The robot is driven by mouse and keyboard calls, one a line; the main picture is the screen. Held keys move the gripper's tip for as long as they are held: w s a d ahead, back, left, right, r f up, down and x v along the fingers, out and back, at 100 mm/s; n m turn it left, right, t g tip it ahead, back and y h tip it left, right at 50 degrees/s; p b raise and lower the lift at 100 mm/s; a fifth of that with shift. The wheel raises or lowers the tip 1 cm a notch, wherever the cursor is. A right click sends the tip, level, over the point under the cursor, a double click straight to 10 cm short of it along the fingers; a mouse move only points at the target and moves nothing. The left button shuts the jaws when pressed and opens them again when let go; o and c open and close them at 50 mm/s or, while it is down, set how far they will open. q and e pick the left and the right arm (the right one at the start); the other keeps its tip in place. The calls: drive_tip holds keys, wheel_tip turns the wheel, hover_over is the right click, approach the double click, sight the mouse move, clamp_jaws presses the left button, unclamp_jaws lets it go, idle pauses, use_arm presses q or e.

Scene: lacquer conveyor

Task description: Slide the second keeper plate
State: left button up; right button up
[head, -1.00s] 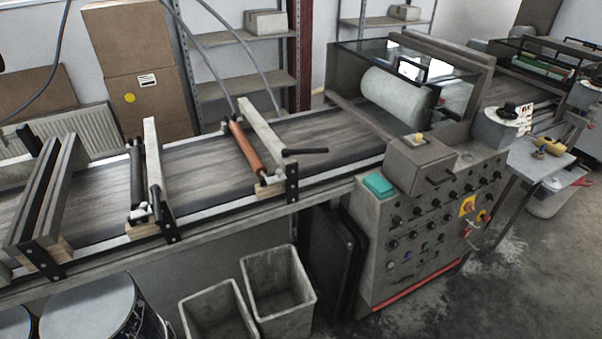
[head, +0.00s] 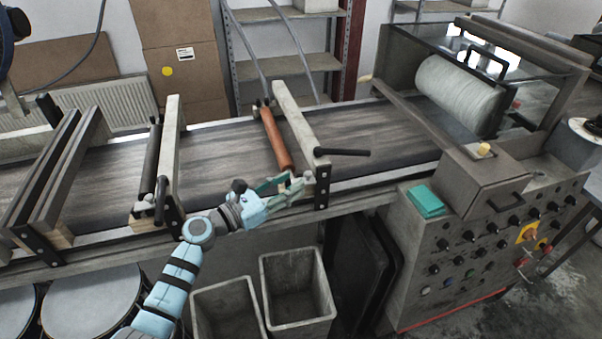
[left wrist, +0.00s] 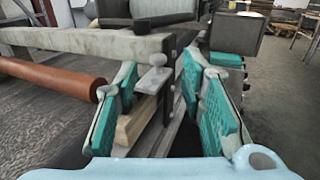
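A small pale grey keeper plate with a raised knob (left wrist: 155,78) shows in the left wrist view, on a wooden block (left wrist: 137,120) beside a black upright bracket (left wrist: 168,75). The near end of the orange-brown roller (left wrist: 55,83) is left of it. My left gripper (left wrist: 165,100) is open, its teal-padded fingers to the left and right of the block and plate; I cannot tell whether they touch. In the head view the left gripper (head: 287,188) is at the near end of the orange-brown roller (head: 275,138), and its fingers partly hide the plate. My right gripper is not in view.
A grey cross beam (head: 295,115) and black handle (head: 343,152) are close to the gripper. Another crossbar station with a dark roller (head: 151,160) stands left on the conveyor (head: 215,155). Grey bins (head: 295,285) stand below; the control cabinet (head: 470,240) is right.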

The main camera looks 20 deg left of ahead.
sight(305, 175)
use_arm(q)
drive_tip(key=x, duration=0.4)
drive_tip(key=shift+w+f, duration=0.3)
drive_tip(key=shift+w, duration=0.1)
drive_tip(key=shift+s+d+r, duration=0.1)
drive_tip(key=shift+s+r, duration=0.05)
drive_tip(key=shift+c, duration=0.5)
clamp_jaws()
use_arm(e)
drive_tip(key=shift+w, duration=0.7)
